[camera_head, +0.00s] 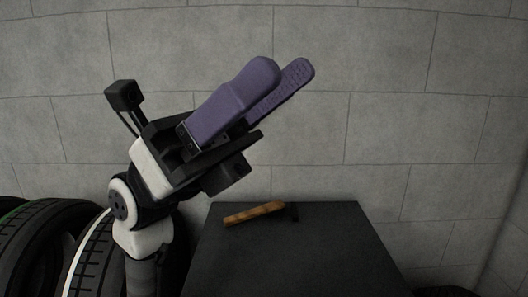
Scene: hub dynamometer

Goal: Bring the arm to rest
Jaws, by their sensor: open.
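My gripper (283,75) has two purple padded fingers. It is raised above and to the left of the dark table, pointing up and to the right in front of the grey wall. The fingers are apart and I see nothing between them. My arm comes up from the lower left, with a white and black wrist.
A dark table (290,262) stands below. Near its far left edge lies a tool with an orange-brown handle (254,213) and a dark end. Several black tires (40,245) stand at the lower left. A grey block wall (400,90) fills the background.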

